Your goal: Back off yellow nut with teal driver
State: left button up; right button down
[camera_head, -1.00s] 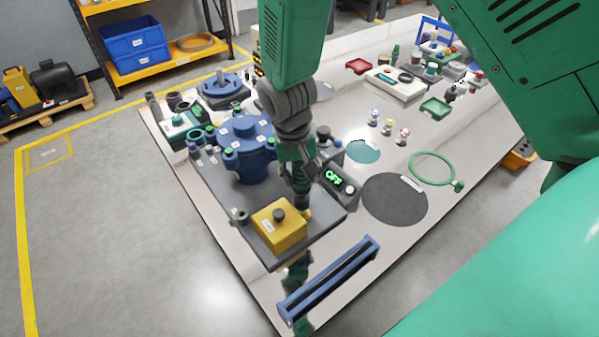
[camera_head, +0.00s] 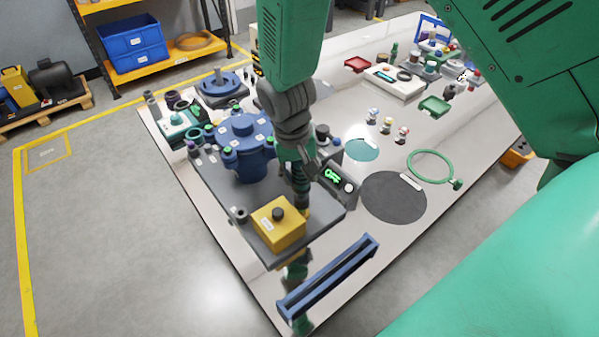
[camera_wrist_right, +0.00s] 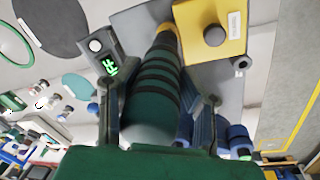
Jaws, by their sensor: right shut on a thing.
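My right gripper (camera_head: 302,168) points down over the dark grey base plate. It is shut on the teal driver (camera_head: 300,190), which stands close to upright between the blue flanged housing and the yellow box. In the right wrist view the driver (camera_wrist_right: 158,85), teal with dark bands, lies between the two fingers (camera_wrist_right: 160,115). Its far end meets a small yellow part, seemingly the yellow nut (camera_wrist_right: 166,30), beside the yellow box. The nut (camera_head: 305,212) shows only as a bit of yellow at the driver's foot; the driver hides most of it. My left gripper is out of view.
The yellow box (camera_head: 279,228) with a dark knob stands close by the driver. The blue housing (camera_head: 246,165) is behind it. A display unit reading OFF (camera_head: 336,178) is to the right. A blue slotted rail (camera_head: 330,280) lies in front. A dark round mat (camera_head: 393,198) lies right.

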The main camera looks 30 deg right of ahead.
jog(key=shift+f+b, duration=0.55)
jog(key=shift+f, duration=0.55)
dwell(0.6)
jog(key=shift+f+p, duration=0.2)
jog(key=shift+p, duration=0.85)
dwell(5.2)
